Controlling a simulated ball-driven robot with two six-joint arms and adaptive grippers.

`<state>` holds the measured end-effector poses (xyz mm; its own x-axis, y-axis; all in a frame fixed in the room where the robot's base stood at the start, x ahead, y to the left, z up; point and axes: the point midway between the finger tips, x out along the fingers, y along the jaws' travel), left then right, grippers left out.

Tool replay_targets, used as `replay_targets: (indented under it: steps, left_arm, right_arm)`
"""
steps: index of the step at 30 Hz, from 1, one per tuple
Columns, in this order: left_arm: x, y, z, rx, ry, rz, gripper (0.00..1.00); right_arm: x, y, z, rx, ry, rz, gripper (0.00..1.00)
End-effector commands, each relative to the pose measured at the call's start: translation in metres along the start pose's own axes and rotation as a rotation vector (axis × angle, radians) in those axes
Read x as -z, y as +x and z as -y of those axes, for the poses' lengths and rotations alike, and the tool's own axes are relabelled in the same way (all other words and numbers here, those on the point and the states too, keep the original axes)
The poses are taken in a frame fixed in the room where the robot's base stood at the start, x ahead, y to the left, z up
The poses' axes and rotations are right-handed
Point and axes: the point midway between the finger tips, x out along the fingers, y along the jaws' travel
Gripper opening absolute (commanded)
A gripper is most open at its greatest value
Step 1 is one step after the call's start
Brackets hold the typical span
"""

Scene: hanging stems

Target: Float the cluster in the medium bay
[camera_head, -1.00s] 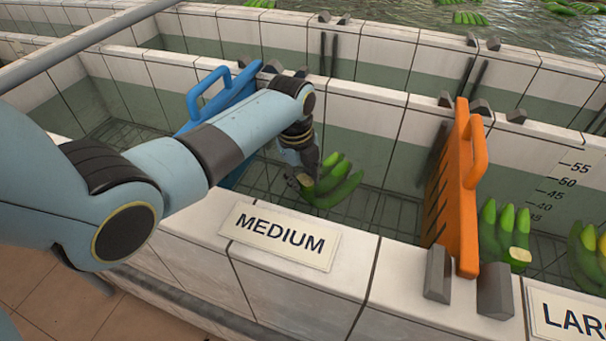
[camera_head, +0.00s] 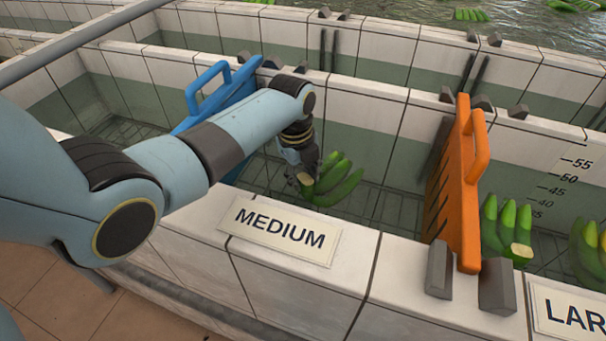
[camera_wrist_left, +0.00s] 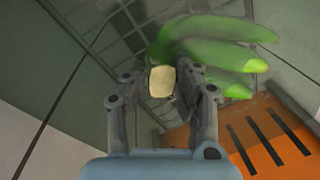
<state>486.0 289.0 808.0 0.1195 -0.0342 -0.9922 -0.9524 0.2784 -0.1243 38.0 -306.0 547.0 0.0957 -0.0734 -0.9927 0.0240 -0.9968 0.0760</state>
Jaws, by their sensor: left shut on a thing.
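The cluster (camera_head: 335,183) is a bunch of green bananas with a pale cut crown. It is inside the medium bay (camera_head: 385,205), low over the grid floor; I cannot tell whether it touches the water or the grid. My left gripper (camera_head: 303,180) is shut on its crown. In the left wrist view the cluster (camera_wrist_left: 215,45) spreads beyond the fingers, with its pale cut end between the fingertips of the gripper (camera_wrist_left: 162,85). The MEDIUM sign (camera_head: 283,231) is on the bay's front wall. My right gripper is not in view.
A blue divider (camera_head: 213,97) with a handle stands left of the bay, partly behind my arm. An orange slotted divider (camera_head: 460,190) bounds it on the right. More green clusters (camera_head: 507,232) lie in the large bay beyond. Tiled walls stand front and back.

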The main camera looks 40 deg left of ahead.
Motion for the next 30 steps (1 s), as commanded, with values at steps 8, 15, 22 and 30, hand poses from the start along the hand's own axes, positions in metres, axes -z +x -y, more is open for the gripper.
replay_targets:
  steps: [8, 15, 22, 30]
  left_arm:
    - [0.0002, 0.0056, -0.0009, -0.001, 0.000, -0.001, 0.00]
    - [0.0002, 0.0097, -0.0015, -0.001, 0.000, -0.001, 0.00]
    - [0.0001, 0.0103, -0.0014, -0.001, 0.000, 0.000, 0.00]
    - [0.0002, 0.0102, -0.0014, 0.000, 0.000, 0.000, 0.49]
  right_arm:
    - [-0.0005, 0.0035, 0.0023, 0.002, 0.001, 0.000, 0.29]
    - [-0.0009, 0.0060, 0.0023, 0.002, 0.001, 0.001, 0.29]
    - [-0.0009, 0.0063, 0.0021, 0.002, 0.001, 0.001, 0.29]
    - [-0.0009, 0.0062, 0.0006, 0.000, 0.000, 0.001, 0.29]
